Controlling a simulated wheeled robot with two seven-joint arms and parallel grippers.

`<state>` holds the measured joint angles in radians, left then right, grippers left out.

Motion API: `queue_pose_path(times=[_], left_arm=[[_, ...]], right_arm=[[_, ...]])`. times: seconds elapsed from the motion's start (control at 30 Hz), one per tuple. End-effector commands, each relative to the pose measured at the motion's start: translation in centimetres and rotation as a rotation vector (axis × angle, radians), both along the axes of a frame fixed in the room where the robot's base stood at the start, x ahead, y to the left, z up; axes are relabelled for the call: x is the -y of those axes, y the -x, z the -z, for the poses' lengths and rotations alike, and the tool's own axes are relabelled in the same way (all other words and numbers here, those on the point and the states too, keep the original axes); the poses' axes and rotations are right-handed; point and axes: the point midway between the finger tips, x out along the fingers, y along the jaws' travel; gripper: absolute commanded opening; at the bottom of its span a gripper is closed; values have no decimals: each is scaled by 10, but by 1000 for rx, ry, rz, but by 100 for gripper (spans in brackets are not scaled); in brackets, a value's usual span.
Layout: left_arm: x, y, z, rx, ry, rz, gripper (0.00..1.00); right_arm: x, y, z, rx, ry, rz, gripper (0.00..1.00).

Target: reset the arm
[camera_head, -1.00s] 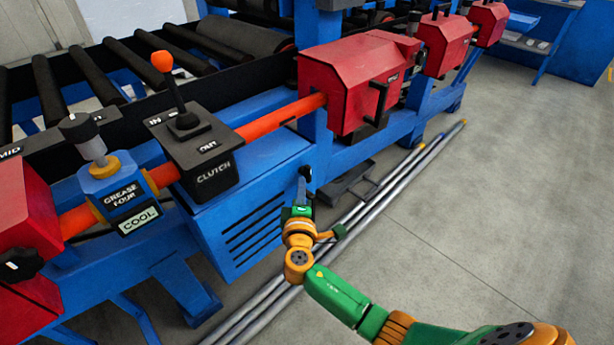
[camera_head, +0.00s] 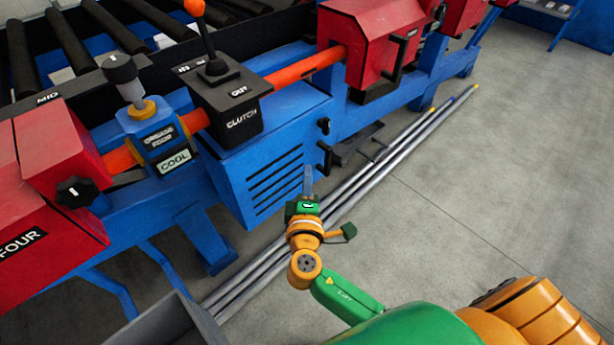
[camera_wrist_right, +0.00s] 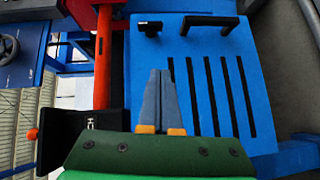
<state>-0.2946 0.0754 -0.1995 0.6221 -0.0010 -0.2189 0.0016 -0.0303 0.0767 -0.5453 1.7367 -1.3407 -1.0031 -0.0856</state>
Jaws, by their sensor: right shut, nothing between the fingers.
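My right arm comes in from the lower right in the head view, green and orange. Its gripper (camera_head: 308,182) is shut and empty, in front of the blue louvred cabinet (camera_head: 272,180) and apart from it as far as I can tell. In the right wrist view the grey fingers (camera_wrist_right: 158,98) lie together, with the cabinet's slotted face (camera_wrist_right: 215,100) behind them. My left gripper is not in view.
The black clutch box (camera_head: 232,108) with its orange-knobbed lever stands on the blue frame. Grey pipes (camera_head: 385,165) lie on the floor. Open concrete floor (camera_head: 480,180) is at right.

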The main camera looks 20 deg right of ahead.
Motion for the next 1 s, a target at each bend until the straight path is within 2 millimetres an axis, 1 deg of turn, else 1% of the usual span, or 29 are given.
queue_pose_path(times=[0.1, 0.47, 0.53, 0.57, 0.63, 0.67, 0.7, 0.77, 0.8, 0.87, 0.9, 0.97, 1.0], left_arm=[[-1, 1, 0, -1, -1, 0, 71], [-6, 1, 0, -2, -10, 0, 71], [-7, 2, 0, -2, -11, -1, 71], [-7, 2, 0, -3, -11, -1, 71], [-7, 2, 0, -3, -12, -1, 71], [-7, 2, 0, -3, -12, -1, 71], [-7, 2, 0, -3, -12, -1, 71], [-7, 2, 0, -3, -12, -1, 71], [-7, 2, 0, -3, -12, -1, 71], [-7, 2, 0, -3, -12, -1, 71], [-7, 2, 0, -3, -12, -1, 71], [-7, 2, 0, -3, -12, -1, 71], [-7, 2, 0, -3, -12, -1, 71]], right_arm=[[-1, 4, 0, 0, 0, 0, 0], [-1, 3, 0, 0, 0, 0, 0], [-2, 3, 6, -16, -5, -4, 0], [-2, 4, 15, -40, -12, -11, 0], [-2, 8, 56, -145, -53, -33, 0], [-2, 13, 81, -211, -84, -44, 0], [-2, 25, 120, -310, -139, -54, 0], [0, 53, 180, -463, -246, -55, 0], [1, 75, 215, -553, -326, -42, 0], [3, 113, 260, -671, -448, -5, 0], [5, 138, 284, -736, -529, 30, 0], [6, 176, 313, -812, -647, 94, 0], [8, 202, 329, -852, -721, 145, 0]])
